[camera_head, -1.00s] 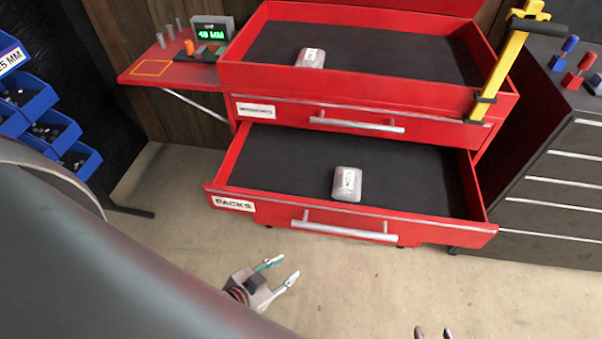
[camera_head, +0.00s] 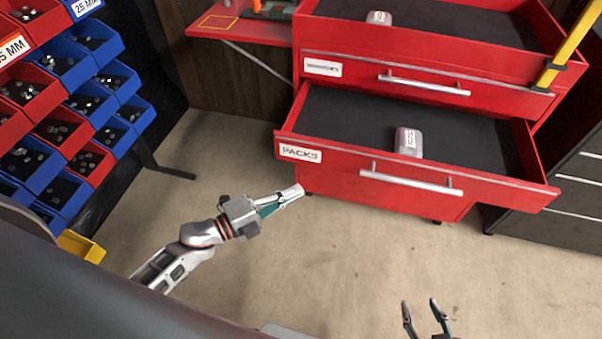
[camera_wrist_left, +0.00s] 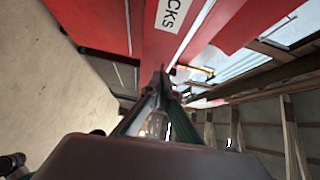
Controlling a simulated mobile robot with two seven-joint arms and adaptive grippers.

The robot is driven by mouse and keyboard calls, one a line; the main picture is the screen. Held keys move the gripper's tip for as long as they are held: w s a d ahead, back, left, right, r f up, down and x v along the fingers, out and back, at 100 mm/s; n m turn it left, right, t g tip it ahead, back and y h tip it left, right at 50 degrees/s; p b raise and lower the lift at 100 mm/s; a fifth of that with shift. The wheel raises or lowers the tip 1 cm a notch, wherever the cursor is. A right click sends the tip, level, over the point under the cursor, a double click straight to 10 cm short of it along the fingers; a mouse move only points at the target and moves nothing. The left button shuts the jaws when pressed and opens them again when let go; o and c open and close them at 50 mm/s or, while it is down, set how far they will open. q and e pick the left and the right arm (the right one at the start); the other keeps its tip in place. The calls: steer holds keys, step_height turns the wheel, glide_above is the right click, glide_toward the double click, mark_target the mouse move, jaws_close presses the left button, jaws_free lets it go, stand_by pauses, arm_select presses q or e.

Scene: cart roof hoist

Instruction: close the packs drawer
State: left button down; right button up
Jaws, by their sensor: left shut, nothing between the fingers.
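The packs drawer (camera_head: 330,163) is the lower red drawer of the cart. It is pulled out, with a PACKS label (camera_head: 300,153) at its front left and a silver bar handle (camera_head: 410,180). A grey-white pack (camera_head: 408,141) lies on its dark liner. My left gripper (camera_head: 299,191) is shut and empty, close to the lower left of the drawer front; I cannot tell whether it touches. The left wrist view shows the PACKS label (camera_wrist_left: 174,14) just beyond the fingers. My right gripper (camera_head: 425,305) is open and empty above the floor at the bottom.
Above is a closed red drawer (camera_head: 350,75) and the open red cart top (camera_head: 430,60) holding another pack (camera_head: 379,18). A yellow hoist post (camera_head: 568,50) stands at right. Blue and red bins (camera_head: 65,110) are at left, a dark cabinet (camera_head: 560,190) at right. The floor between is clear.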

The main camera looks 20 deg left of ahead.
arm_select(q)
glide_toward(340, 161)
steer(key=shift+m, duration=0.4)
steer(key=x, duration=0.5)
steer(key=shift+w+d, duration=0.25)
steer(key=shift+d, duration=0.05)
steer(key=shift+w, duration=0.1)
arm_select(e)
steer(key=shift+a, duration=0.2)
steer(key=shift+w, duration=0.1)
arm_select(q)
steer(key=shift+w, duration=0.1)
arm_select(e)
steer(key=shift+f, duration=0.1)
